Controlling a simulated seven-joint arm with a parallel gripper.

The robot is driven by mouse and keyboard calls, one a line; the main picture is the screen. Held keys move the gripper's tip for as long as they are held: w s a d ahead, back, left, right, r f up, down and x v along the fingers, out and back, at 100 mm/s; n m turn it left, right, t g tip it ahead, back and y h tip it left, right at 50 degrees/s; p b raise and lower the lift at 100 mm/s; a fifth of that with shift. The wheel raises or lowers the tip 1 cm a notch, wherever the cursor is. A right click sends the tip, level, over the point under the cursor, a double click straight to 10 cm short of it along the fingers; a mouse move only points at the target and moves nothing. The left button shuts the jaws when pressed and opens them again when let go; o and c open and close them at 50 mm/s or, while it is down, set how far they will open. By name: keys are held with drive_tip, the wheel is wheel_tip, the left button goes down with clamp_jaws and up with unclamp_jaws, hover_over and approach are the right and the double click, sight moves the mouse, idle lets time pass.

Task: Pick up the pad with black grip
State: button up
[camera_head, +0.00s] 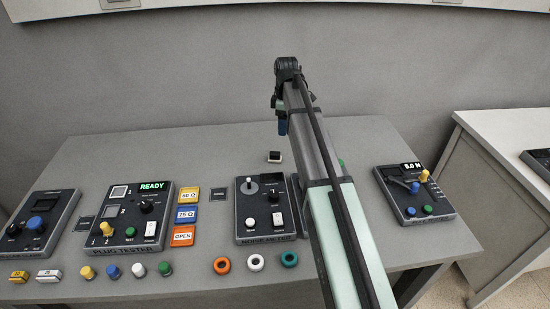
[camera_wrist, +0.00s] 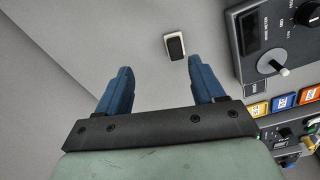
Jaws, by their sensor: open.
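The pad with the black grip (camera_head: 274,157) is a small white block with a black top. It lies on the grey table behind the noise meter, left of my arm. In the wrist view the pad (camera_wrist: 175,45) lies just beyond my fingertips, nearer the right finger. My gripper (camera_wrist: 159,66) has two blue fingers, spread apart with nothing between them. In the head view my gripper (camera_head: 281,122) hangs at the back of the table, behind the pad in the picture and apart from it.
The noise meter (camera_head: 265,222) stands in front of the pad. The plug tester (camera_head: 125,240), coloured cards (camera_head: 184,215) and several coloured rings and plugs lie to the left and front. A device with a small display (camera_head: 414,192) is at right. Table around the pad is clear.

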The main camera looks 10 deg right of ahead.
sight(275, 153)
drive_tip(key=shift+n, duration=0.6)
drive_tip(key=a+f, duration=0.1)
drive_tip(key=f, duration=0.3)
drive_tip(key=a+f, duration=0.1)
drive_tip(key=f, duration=0.3)
drive_tip(key=s+a+f, duration=0.1)
drive_tip(key=f, duration=0.4)
drive_tip(key=shift+s+a, duration=0.1)
drive_tip(key=shift+a, duration=0.1)
drive_tip(key=c, duration=1.1)
drive_tip(key=shift+r, duration=0.15)
